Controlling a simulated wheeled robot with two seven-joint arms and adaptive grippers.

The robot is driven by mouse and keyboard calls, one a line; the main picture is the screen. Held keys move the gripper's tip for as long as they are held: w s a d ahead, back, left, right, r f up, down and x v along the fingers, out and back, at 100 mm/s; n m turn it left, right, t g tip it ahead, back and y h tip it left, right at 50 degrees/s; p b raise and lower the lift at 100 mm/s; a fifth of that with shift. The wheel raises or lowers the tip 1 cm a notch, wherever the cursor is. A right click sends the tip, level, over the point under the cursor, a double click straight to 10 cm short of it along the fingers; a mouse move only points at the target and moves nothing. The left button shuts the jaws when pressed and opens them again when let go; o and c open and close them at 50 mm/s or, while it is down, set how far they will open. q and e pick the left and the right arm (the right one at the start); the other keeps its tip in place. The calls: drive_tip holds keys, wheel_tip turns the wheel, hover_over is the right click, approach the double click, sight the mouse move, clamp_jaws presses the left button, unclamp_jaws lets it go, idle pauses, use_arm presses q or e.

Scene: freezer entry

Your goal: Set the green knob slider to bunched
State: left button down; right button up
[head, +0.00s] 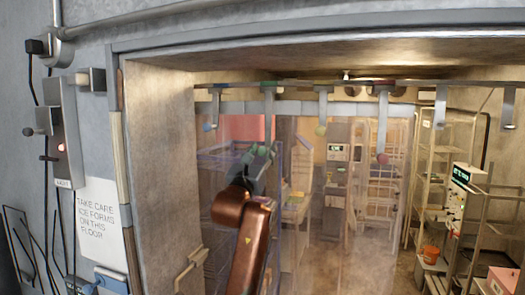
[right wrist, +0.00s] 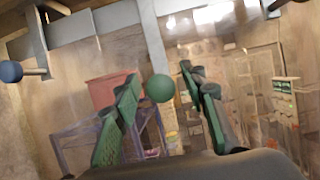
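The green knob (right wrist: 159,88) is a round ball at the lower end of a grey hanger (head: 269,108) on the overhead rail (head: 345,88). In the head view the green hanger hangs between the blue knob and yellow knob hangers. My right gripper (head: 262,158) is raised at the knob's height. In the right wrist view its two green fingers (right wrist: 157,95) are spread with the knob between them in the picture. I cannot tell whether either finger touches it. In the head view the gripper partly hides the knob. My left gripper is not in view.
A blue knob (head: 207,127) hangs to the left, a yellow knob (head: 320,130) and a red knob (head: 383,158) to the right. Clear curtain strips hang behind the knobs. The door frame's left side wall (head: 160,150) stands close to my right arm. Shelving (head: 440,150) stands inside.

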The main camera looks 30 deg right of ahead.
clamp_jaws()
idle(0.5)
